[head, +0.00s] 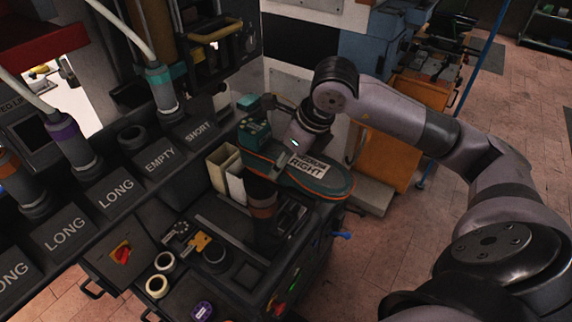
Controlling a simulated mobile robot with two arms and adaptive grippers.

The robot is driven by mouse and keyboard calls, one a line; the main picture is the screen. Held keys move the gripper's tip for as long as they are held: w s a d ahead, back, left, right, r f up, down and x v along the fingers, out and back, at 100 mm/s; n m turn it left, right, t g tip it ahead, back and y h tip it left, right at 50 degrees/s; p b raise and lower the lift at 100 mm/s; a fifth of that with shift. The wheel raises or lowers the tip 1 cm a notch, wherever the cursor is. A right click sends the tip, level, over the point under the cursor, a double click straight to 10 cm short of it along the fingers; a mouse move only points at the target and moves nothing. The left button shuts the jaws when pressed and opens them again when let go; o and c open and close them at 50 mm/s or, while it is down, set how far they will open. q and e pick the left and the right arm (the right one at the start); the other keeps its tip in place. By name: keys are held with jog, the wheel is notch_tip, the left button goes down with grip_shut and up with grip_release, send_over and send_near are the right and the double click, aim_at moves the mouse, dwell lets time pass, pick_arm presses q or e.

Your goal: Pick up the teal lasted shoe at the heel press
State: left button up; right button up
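The teal shoe (325,182), dark teal with an orange edge, lies at a slant in the middle of the head view, toe to the right. A white label reading RIGHT shows over its upper side. A dark post with a brown band (263,200) stands below its left part; I cannot tell whether they touch. My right arm comes in from the right. Its wrist end, with my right gripper (296,143), is directly over the shoe. The fingertips are not clear, so I cannot tell whether they grip it. My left gripper is not in view.
A sloped dark rack (120,192) with plates marked LONG, EMPTY and SHORT and capped hoses runs along the left. Cream bins (222,165) stand left of the shoe. Tape rolls (157,285) lie at the front. An orange cabinet (382,150) stands behind; open floor (400,225) is to the right.

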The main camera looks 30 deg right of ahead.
jog(key=c, duration=1.2)
jog(key=shift+r, duration=0.15)
